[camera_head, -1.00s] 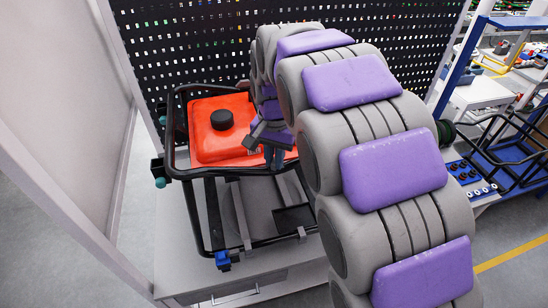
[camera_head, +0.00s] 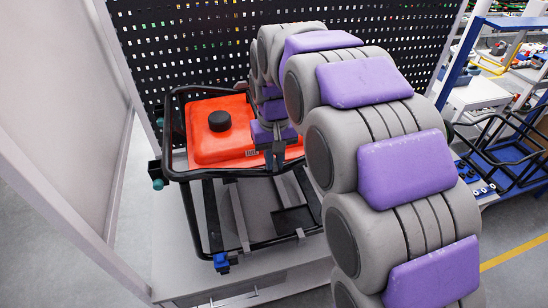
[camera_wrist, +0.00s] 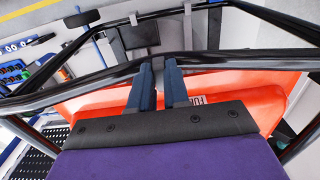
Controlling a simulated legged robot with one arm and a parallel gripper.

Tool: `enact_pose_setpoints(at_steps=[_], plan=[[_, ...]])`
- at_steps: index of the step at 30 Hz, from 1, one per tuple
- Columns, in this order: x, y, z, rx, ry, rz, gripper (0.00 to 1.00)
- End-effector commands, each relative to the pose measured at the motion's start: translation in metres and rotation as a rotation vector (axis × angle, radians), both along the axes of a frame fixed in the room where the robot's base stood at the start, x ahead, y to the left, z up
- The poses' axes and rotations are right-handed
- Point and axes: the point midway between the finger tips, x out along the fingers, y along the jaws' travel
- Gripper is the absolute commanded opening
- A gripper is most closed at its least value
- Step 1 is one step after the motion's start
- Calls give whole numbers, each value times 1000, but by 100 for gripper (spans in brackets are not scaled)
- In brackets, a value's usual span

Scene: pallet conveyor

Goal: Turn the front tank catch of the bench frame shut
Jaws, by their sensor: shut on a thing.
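The bench frame (camera_head: 191,210) is a black tubular frame on a grey bench, and its rail (camera_wrist: 230,60) crosses the wrist view. The orange tank (camera_head: 207,148) with a black cap lies inside the frame's top; its side also shows in the wrist view (camera_wrist: 105,103). My gripper (camera_head: 275,156) is at the front rail, near the tank's right front corner. In the wrist view its two dark blue fingers (camera_wrist: 159,76) are shut on a small grey piece, the front tank catch (camera_wrist: 158,64), at the rail. The fingers hide most of the catch, so its exact angle is hard to tell.
A black pegboard (camera_head: 190,45) stands behind the frame. A pale wall panel (camera_head: 70,120) is at the left. A blue trolley with another black frame (camera_head: 510,150) stands at the right. My arm covers the middle right.

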Motion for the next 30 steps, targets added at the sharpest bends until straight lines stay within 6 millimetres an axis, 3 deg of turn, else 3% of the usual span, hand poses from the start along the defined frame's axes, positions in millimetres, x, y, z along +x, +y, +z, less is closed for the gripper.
enact_pose_setpoints(at_steps=[14, 15, 22, 30], plan=[[2, 1, 2, 2, -10, 14, 0], [2, 1, 2, 2, -9, 14, 19], [0, 0, 1, 0, -5, 13, 41], [-1, -1, 2, 1, -3, 12, 42]])
